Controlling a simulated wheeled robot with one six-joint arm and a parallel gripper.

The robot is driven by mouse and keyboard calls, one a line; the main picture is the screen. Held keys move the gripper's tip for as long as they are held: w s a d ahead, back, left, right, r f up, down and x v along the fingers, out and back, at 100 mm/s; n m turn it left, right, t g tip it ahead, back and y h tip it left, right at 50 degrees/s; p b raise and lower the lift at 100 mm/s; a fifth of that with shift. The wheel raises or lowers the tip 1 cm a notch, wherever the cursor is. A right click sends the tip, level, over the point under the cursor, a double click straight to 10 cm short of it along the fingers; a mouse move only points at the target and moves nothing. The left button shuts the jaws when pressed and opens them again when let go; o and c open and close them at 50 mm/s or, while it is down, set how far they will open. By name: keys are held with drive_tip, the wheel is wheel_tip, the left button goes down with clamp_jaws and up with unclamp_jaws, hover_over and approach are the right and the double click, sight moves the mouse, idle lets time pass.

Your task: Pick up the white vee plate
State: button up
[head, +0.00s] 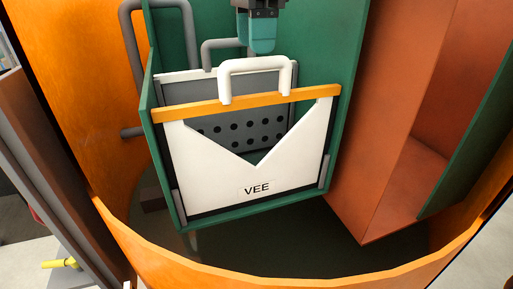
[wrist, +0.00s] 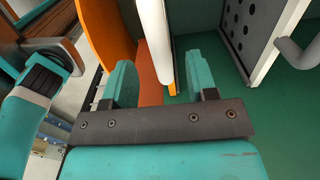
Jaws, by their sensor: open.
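The white vee plate (head: 215,170) stands upright at the front of the green holder (head: 262,212). It has a V-shaped cutout, a VEE label, an orange top bar (head: 190,109) and a white handle (head: 254,65). My gripper (head: 257,46) is open and empty just above this handle in the head view. In the wrist view, the white handle (wrist: 152,42) appears between the two teal fingers of my gripper (wrist: 161,78), apart from both. The orange bar (wrist: 173,90) shows beyond it. The exact gap to the handle is hard to tell.
A grey plate with round holes (head: 223,134) stands behind the vee plate, its grey handle (head: 205,48) close behind the white one. A curved orange wall (head: 62,75) surrounds the holder. A rust-coloured box (head: 385,130) stands at the right.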

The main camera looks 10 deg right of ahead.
drive_tip(key=shift+f+b, duration=3.05)
drive_tip(key=shift+f, duration=0.15)
drive_tip(key=shift+r, duration=0.1)
clamp_jaws()
drive_tip(key=shift+r, duration=0.1)
